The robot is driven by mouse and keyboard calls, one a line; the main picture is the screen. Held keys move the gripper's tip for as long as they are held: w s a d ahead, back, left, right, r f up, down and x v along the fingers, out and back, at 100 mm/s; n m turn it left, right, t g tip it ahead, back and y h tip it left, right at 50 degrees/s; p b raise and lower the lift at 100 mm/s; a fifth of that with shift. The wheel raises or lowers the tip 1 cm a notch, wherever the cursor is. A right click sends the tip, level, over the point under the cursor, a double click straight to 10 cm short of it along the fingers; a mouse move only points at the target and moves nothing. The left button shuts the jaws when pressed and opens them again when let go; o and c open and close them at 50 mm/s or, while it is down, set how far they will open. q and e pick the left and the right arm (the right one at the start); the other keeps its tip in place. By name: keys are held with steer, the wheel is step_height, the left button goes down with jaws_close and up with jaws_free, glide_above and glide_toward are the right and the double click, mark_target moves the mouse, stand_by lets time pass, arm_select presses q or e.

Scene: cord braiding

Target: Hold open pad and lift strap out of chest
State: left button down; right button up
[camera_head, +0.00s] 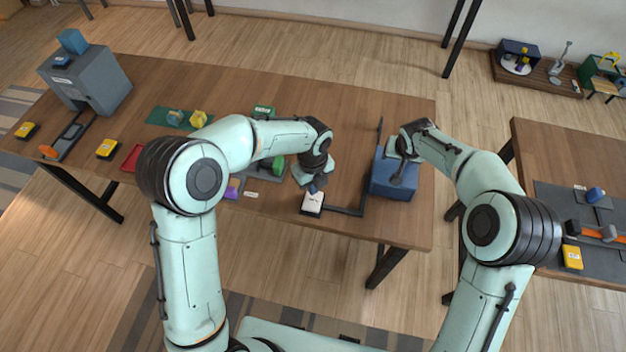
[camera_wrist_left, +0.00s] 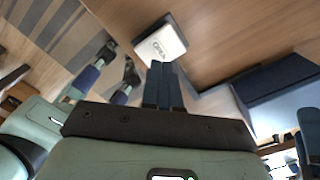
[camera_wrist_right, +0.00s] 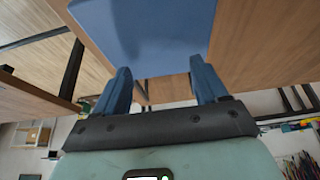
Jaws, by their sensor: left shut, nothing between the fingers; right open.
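The white pad (camera_head: 312,202) marked OPEN lies on the wooden table near its front edge; it also shows in the left wrist view (camera_wrist_left: 161,44). A dark bar runs from the pad to the blue chest (camera_head: 393,186). My left gripper (camera_head: 314,188) is shut and empty, with its fingertips at the pad's edge in the left wrist view; I cannot tell whether they press it. My right gripper (camera_head: 399,172) is open at the chest, whose blue surface (camera_wrist_right: 150,35) shows beyond its fingers in the right wrist view. No strap can be made out.
A grey box machine (camera_head: 88,80) stands at the table's far left, with yellow blocks and a red tray (camera_head: 132,158) nearby. A green mat (camera_head: 180,118) lies behind. A second table (camera_head: 570,150) stands at the right. The table behind the chest is mostly clear.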

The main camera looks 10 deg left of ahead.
mark_target(313, 201)
arm_select(q)
steer(key=shift+f, duration=2.15)
steer(key=shift+f, duration=0.2)
steer(key=shift+f, duration=0.9)
arm_select(e)
steer(key=shift+f, duration=3.95)
